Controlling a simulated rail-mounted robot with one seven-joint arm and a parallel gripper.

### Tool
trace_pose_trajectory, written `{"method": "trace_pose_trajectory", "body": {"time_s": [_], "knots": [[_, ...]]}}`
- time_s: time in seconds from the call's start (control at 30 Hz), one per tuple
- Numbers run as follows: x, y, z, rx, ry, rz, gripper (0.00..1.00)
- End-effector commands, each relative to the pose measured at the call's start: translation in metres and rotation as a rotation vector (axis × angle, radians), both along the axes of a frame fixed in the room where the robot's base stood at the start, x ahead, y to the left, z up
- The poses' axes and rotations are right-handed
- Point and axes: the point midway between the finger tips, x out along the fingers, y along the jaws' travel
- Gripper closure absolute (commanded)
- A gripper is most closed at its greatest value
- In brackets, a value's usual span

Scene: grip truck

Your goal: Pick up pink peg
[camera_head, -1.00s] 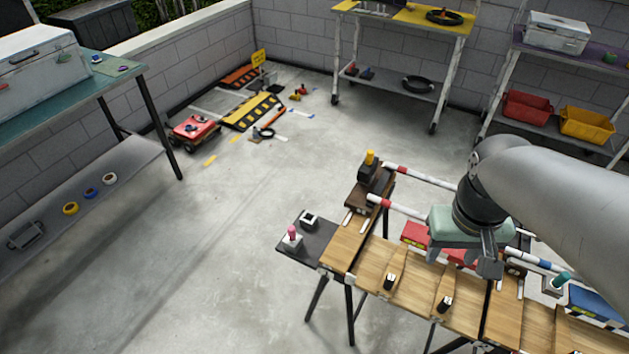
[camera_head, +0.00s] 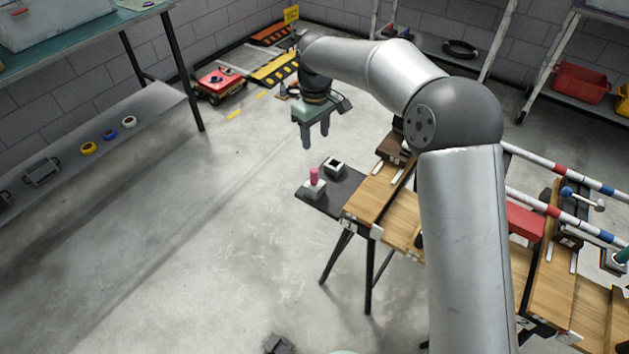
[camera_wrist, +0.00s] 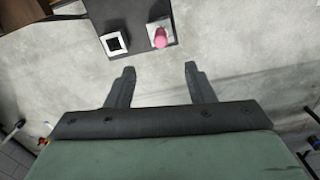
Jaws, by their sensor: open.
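The pink peg (camera_head: 314,176) stands upright in a light grey square block on a dark board (camera_head: 350,203) at the left end of the wooden workbench. In the wrist view the peg (camera_wrist: 160,38) shows near the top, beyond the fingertips and between their lines. A second block with a dark square opening (camera_head: 334,166) sits beside it on the board, and it also shows in the wrist view (camera_wrist: 115,43). My gripper (camera_head: 316,142) is open and empty, fingers pointing down. It hangs above and behind the board, apart from the peg.
The wooden workbench (camera_head: 400,220) extends to the right, with striped poles (camera_head: 560,175) and a red box (camera_head: 524,222). A shelf unit with tape rolls (camera_head: 89,148) stands at the left. The floor left of the board is clear.

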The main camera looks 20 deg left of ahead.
Motion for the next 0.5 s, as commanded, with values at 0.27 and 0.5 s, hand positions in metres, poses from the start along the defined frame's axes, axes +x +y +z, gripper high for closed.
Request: {"method": "trace_pose_trajectory", "body": {"time_s": [0.27, 0.5], "knots": [[0.000, -0.001, -0.063, -0.004, 0.004, -0.003, 0.51], [0.001, -0.001, -0.093, -0.002, 0.001, -0.002, 0.51]]}}
